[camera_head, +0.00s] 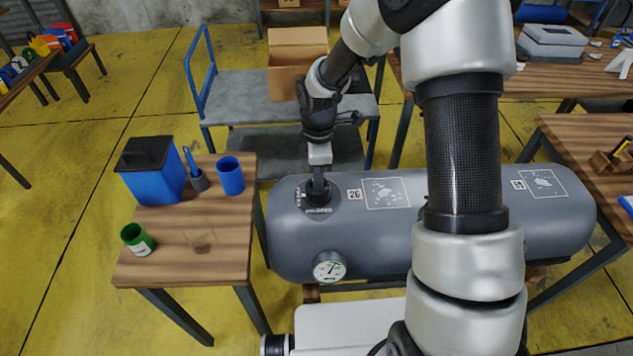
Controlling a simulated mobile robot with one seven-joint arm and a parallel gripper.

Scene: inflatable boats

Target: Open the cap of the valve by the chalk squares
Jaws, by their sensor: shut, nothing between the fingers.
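A grey inflatable tube (300,249) lies across the middle of the camera_head view. A black round valve (318,198) sits on its top near the left end. Just right of it are a label reading 26 and a chalk square (386,193); another chalk square (542,184) shows farther right, beyond my arm. My gripper (318,183) points down onto the valve, its fingers shut and right at the cap. I cannot tell if they touch it. The gripper hides part of the valve, and whether the cap is open cannot be seen. My arm hides the tube's middle.
A round gauge (330,267) sits on the tube's front. A wooden table (185,270) at left carries a blue bin (152,178), a blue cup (230,175) and a green can (137,239). A cart (240,92) with a cardboard box (296,60) stands behind.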

